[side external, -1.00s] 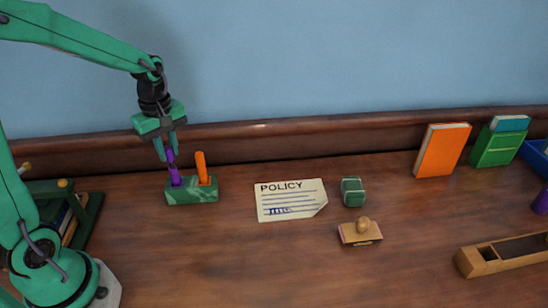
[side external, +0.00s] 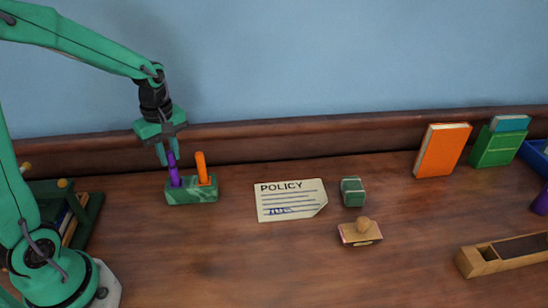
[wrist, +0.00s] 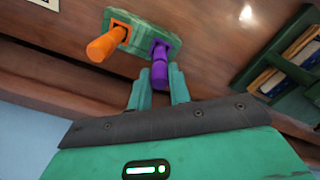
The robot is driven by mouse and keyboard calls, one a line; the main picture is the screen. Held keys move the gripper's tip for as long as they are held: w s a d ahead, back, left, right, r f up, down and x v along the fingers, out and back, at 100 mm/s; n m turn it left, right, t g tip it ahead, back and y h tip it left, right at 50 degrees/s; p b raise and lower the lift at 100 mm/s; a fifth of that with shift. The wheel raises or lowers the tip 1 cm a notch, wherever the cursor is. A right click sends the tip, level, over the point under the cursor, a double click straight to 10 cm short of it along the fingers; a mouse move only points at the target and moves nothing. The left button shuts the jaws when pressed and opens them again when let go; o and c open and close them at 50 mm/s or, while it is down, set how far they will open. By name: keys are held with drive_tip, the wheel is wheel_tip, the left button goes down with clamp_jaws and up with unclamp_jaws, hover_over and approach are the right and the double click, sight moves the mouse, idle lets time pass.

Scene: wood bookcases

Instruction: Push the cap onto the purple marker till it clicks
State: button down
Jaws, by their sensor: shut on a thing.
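The purple marker (side external: 175,182) stands upright in the left hole of the green marbled holder (side external: 205,195). It also shows in the wrist view (wrist: 161,52). A purple cap (wrist: 158,76) is between my fingertips, in line with the marker and against its upper end. I cannot tell whether a small gap is left between them. My gripper (side external: 167,157) points down over the holder's left side, shut on the cap. The fingers partly hide the cap in the side view.
An orange marker (side external: 202,168) stands in the holder's right hole, close beside my gripper. A policy sheet (side external: 290,200), a green block (side external: 353,191) and a wooden stamp (side external: 361,232) lie to the right. A green book rack (side external: 88,222) is at left. The front middle is clear.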

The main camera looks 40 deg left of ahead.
drive_tip(key=shift+f, duration=0.55)
idle(0.4)
drive_tip(key=c, duration=0.7)
unclamp_jaws()
drive_tip(key=shift+c, duration=0.2)
drive_tip(key=shift+r, duration=0.1)
drive_tip(key=shift+r, duration=3.4)
